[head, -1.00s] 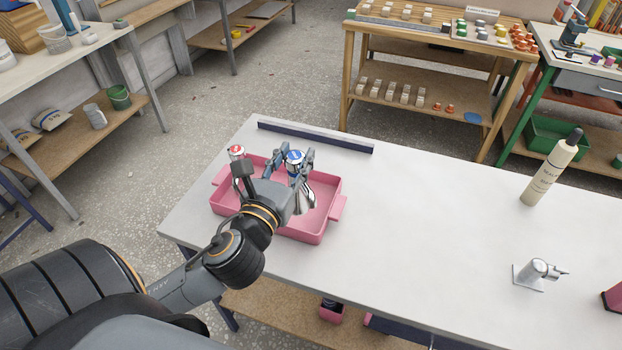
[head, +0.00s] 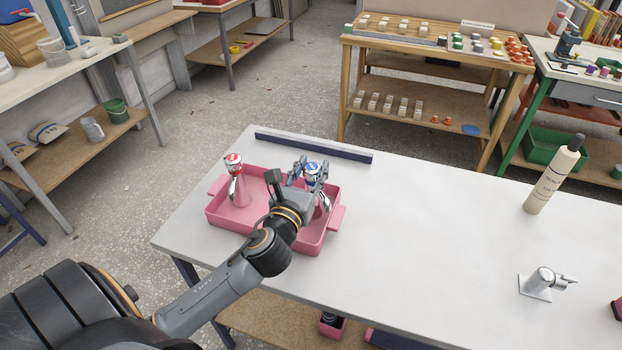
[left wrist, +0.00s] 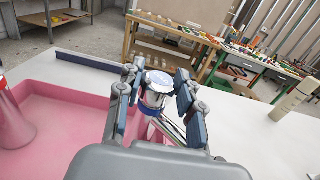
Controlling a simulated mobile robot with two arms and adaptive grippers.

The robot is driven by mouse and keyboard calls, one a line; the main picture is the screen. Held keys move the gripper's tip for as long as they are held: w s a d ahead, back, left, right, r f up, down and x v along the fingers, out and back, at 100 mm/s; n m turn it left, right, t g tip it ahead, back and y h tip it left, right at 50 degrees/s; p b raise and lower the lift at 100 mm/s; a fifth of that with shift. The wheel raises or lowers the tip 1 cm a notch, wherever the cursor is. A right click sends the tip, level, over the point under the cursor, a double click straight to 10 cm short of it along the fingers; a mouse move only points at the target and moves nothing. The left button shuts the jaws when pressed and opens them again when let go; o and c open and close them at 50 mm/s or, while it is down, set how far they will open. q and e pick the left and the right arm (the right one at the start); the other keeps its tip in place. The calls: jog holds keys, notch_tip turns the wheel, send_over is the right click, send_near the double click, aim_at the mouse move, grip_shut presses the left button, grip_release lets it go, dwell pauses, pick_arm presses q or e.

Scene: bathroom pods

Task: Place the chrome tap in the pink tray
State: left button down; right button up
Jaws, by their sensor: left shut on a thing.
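The pink tray (head: 228,225) lies on the white table's left part. A chrome tap with a blue cap (head: 312,167) is in my left gripper (head: 308,178), over the tray's right end. The gripper's fingers are shut around its upper part. In the left wrist view, the blue-capped tap (left wrist: 158,82) shows between the fingers (left wrist: 158,100). I cannot tell whether its base touches the tray floor. A second chrome tap with a red cap (head: 234,172) stands in the tray's left part. It also shows at the left wrist view's edge (left wrist: 10,120). My right gripper is not in view.
A dark rail (head: 312,148) lies behind the tray. A silver fitting on a square plate (head: 538,283) and a cream bottle (head: 553,180) stand to the right. The table between tray and bottle is clear.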

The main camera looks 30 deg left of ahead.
pick_arm(q)
jog(key=shift+f, duration=1.2)
jog(key=shift+f, duration=0.1)
jog(key=c, duration=0.9)
grip_release()
jog(key=shift+s+d, duration=0.1)
jog(key=shift+o, duration=0.2)
jog(key=b+v, duration=0.2)
jog(key=v, duration=1)
jog(key=shift+b, duration=0.4)
